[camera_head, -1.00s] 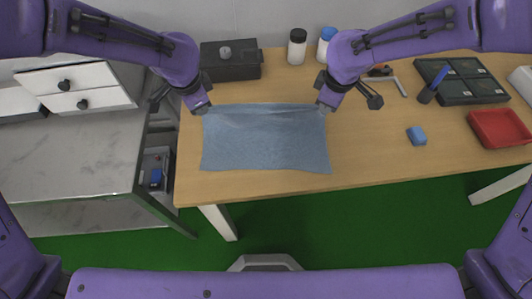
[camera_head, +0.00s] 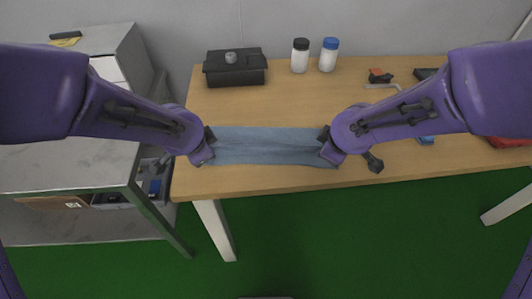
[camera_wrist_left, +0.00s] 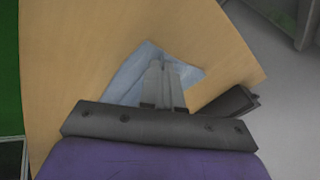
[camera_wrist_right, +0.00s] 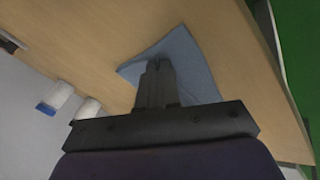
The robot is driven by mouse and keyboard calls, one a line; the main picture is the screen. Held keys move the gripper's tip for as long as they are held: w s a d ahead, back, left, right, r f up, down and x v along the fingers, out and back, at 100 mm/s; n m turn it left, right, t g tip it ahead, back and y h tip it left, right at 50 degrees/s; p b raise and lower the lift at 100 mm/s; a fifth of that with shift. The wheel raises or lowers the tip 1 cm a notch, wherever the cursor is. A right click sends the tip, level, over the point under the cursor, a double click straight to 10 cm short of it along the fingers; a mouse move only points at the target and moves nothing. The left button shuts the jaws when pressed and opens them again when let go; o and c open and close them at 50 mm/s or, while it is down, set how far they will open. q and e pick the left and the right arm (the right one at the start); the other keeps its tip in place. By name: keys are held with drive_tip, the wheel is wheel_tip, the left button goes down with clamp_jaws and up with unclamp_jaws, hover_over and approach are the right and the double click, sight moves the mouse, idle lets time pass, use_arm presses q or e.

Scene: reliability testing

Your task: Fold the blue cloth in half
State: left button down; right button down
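The blue cloth (camera_head: 268,146) lies on the wooden table as a narrow strip, its far part brought over toward the near edge. My left gripper (camera_head: 207,160) is at the cloth's left end, and my right gripper (camera_head: 328,158) is at its right end. In the left wrist view the fingers (camera_wrist_left: 160,68) look closed together over the cloth (camera_wrist_left: 128,82). In the right wrist view the fingers (camera_wrist_right: 158,66) also look closed over the cloth (camera_wrist_right: 190,62). The pinched corners themselves are hidden by the fingers.
A black box (camera_head: 235,70) stands at the back left of the table. A black-capped bottle (camera_head: 300,56) and a blue-capped bottle (camera_head: 328,55) stand behind the cloth. A blue block (camera_head: 427,140) and a red tray (camera_head: 508,142) are partly hidden by my right arm. A grey cabinet (camera_head: 60,160) stands left.

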use_arm(q)
drive_tip(key=shift+r, duration=0.1)
use_arm(e)
drive_tip(key=shift+s+d, duration=0.1)
drive_tip(key=shift+d, duration=0.05)
use_arm(q)
drive_tip(key=c, duration=1.6)
unclamp_jaws()
use_arm(e)
drive_tip(key=c, duration=1.6)
unclamp_jaws()
use_arm(q)
drive_tip(key=o, duration=0.6)
drive_tip(key=shift+c, duration=0.2)
use_arm(e)
drive_tip(key=o, duration=0.6)
drive_tip(key=shift+c, duration=0.2)
use_arm(q)
drive_tip(key=shift+o, duration=0.2)
drive_tip(key=shift+s, duration=0.15)
use_arm(e)
drive_tip(key=shift+o, duration=0.2)
drive_tip(key=shift+s, duration=0.1)
